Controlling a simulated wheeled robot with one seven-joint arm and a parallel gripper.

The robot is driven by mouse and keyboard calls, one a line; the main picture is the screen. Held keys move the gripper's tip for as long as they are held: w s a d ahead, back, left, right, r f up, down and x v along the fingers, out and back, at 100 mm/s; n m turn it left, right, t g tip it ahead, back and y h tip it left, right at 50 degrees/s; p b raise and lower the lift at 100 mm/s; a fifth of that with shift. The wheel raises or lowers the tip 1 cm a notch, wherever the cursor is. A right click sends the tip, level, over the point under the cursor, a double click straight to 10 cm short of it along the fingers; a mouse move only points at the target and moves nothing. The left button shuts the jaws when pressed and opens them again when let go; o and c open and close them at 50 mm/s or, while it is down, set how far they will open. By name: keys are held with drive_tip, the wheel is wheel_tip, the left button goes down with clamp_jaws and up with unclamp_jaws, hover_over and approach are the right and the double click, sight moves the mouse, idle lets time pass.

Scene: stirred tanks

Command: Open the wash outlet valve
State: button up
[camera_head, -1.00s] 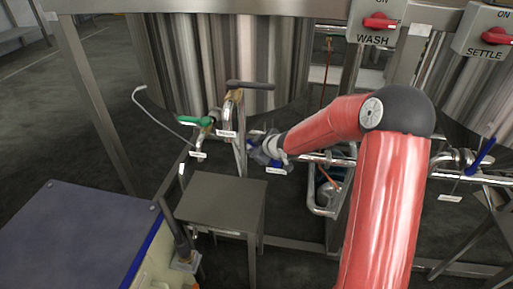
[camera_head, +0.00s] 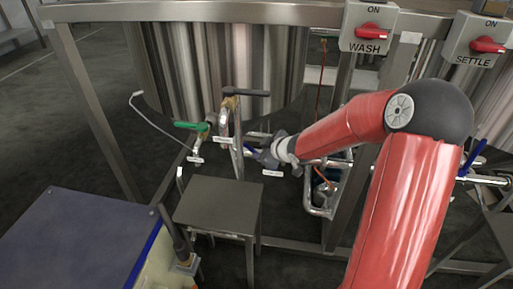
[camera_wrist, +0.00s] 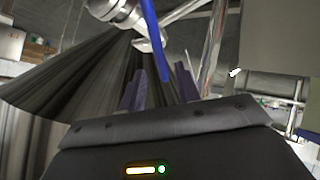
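A blue valve handle (camera_wrist: 150,35) hangs down in the wrist view from a silver pipe fitting, its lower end between my two fingers. My gripper (camera_wrist: 160,72) is open, with a finger on each side of the handle; I cannot tell whether either touches it. In the head view my gripper (camera_head: 266,157) is at the pipework under the wash tank (camera_head: 210,65), and a bit of blue shows at its left. The white valve tags are too small to read. My forearm and wrist hide part of the pipe.
Left of my gripper stand a green-handled valve (camera_head: 192,126) and a dark lever (camera_head: 247,92). A metal stool (camera_head: 218,207) is in front of the pipes. The WASH switch box (camera_head: 368,27) and SETTLE box (camera_head: 477,40) are on the frame. Another blue handle (camera_head: 474,158) is far right.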

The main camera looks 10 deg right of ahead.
drive_tip(key=shift+s+d+r, duration=0.15)
drive_tip(key=shift+s+r, duration=0.15)
drive_tip(key=shift+s, duration=0.1)
drive_tip(key=shift+c, duration=0.7)
drive_tip(key=d+m+h, duration=0.1)
drive_tip(key=d, duration=0.1)
drive_tip(key=w+d+m, duration=0.1)
drive_tip(key=d, duration=0.1)
drive_tip(key=d+m+h, duration=0.1)
drive_tip(key=d+m, duration=0.1)
drive_tip(key=shift+w+f+g+h+b, duration=0.2)
drive_tip(key=shift+g+h+b, duration=0.1)
clamp_jaws()
drive_tip(key=m+g+y+b, duration=0.2)
drive_tip(key=m+g+y, duration=0.25)
drive_tip(key=m, duration=0.75)
approach(255, 151)
drive_tip(key=shift+t+y, duration=0.25)
drive_tip(key=shift+t, duration=0.1)
drive_tip(key=x, duration=0.7)
drive_tip(key=shift+s+d+f, duration=0.15)
drive_tip(key=shift+s, duration=0.05)
